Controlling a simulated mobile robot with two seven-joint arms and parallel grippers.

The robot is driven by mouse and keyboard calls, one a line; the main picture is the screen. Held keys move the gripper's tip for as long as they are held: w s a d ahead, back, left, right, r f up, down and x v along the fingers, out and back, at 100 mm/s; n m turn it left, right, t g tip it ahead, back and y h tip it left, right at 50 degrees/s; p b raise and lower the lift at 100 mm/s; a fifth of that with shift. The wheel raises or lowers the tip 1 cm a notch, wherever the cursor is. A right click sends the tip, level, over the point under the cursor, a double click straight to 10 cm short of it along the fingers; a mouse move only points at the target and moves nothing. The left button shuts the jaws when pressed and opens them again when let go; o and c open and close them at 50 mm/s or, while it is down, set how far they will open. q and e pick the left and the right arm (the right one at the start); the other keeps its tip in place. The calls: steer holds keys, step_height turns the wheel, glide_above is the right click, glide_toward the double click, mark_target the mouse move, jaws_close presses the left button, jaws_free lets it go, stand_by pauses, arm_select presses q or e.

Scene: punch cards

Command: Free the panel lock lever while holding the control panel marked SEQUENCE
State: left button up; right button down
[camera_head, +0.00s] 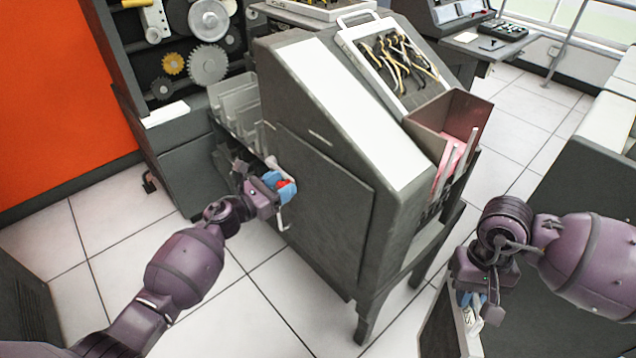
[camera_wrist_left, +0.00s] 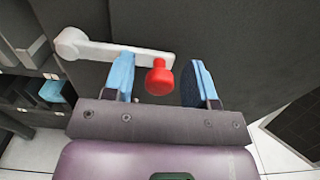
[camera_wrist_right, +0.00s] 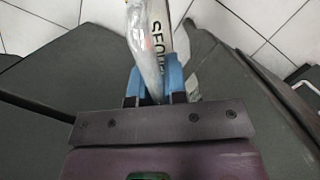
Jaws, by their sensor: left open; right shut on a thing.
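The panel lock lever is a pale bar with a red knob (camera_wrist_left: 159,78), mounted on the dark side of the grey machine. The knob also shows in the head view (camera_head: 285,183). My left gripper (camera_wrist_left: 160,68) is open, its blue fingers on either side of the knob, with gaps visible. My right gripper (camera_wrist_right: 153,76) is shut on the control panel (camera_wrist_right: 181,40), at its pale edge with partly hidden black letters reading "SEQU". In the head view my right gripper (camera_head: 472,298) is at the lower right, over the panel's edge.
The grey machine (camera_head: 330,200) stands between my arms, with a tray of tangled wires (camera_head: 398,62) on top and a brown bin (camera_head: 455,125) at its right. An orange wall (camera_head: 60,100) is at the left. White tiled floor (camera_head: 240,310) is clear in front.

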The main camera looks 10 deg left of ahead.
arm_select(q)
steer(key=shift+r, duration=0.1)
steer(key=shift+c, duration=0.5)
arm_select(e)
steer(key=shift+r, duration=0.2)
arm_select(q)
jaws_close()
arm_select(e)
steer(key=shift+w, duration=0.1)
